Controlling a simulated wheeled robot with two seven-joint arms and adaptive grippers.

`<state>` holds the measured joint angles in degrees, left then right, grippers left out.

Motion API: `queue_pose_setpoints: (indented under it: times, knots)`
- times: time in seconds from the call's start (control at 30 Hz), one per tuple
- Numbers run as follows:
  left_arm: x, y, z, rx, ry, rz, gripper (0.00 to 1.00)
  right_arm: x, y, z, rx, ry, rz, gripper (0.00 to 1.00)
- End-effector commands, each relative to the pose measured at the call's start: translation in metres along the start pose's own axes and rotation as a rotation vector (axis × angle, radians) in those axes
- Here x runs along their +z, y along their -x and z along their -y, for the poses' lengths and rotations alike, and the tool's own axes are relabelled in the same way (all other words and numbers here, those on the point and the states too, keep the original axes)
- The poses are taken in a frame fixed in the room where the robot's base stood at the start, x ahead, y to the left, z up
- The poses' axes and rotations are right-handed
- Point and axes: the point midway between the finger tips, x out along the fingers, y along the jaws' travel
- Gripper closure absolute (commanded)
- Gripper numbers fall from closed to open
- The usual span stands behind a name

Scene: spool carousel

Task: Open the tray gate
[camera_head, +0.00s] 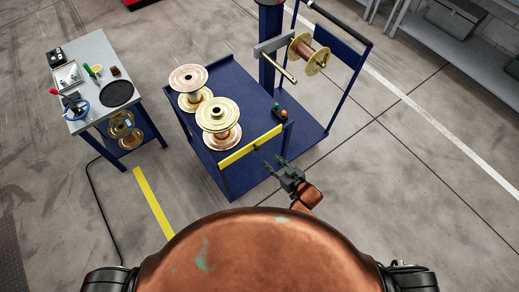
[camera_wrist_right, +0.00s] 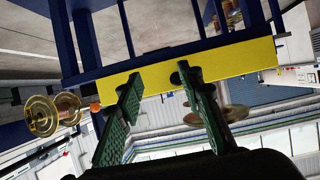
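The tray gate appears as a yellow bar (camera_head: 238,153) along the front edge of the blue cart's tray (camera_head: 245,100), standing upright across it. It also fills the middle of the right wrist view (camera_wrist_right: 235,60). My right gripper (camera_head: 273,160) is just in front of the bar's right half. In the right wrist view its two green fingers (camera_wrist_right: 157,76) are spread apart, with the bar beyond and between their tips. I cannot tell whether the tips touch it. Small dark round parts show beside the right finger. My left gripper is not in view.
Two large spools (camera_head: 217,115) (camera_head: 188,78) stand on the tray behind the bar. Another spool (camera_head: 309,54) hangs on an arm at the back. A tool table (camera_head: 92,60) is at left. Floor at right is clear.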

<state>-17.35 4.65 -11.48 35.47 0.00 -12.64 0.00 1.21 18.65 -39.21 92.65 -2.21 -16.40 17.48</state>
Motion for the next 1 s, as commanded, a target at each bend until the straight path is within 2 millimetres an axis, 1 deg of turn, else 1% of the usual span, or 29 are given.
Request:
queue_pose_setpoints:
  times: [0.03,0.1,0.17,0.27,0.5,0.63,0.8,1.0]
  knots:
    - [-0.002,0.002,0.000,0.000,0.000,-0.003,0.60,-0.019,0.002,0.007,-0.016,0.007,-0.023,0.66]
    - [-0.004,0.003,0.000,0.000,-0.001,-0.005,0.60,-0.033,0.002,0.014,-0.030,0.010,-0.043,0.66]
    - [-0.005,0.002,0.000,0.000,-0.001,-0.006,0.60,-0.038,0.000,0.017,-0.036,0.011,-0.051,0.66]
    - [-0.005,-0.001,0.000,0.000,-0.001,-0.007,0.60,-0.040,-0.011,0.018,-0.037,0.011,-0.054,0.66]
    - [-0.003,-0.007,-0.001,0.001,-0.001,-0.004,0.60,-0.041,-0.050,0.019,-0.036,0.011,-0.054,0.66]
    - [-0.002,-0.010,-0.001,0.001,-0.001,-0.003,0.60,-0.041,-0.065,0.019,-0.035,0.011,-0.052,0.66]
    - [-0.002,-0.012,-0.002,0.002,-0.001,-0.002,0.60,-0.042,-0.074,0.019,-0.035,0.011,-0.052,0.66]
    - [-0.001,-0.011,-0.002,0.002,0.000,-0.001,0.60,-0.043,-0.074,0.019,-0.035,0.011,-0.052,0.66]
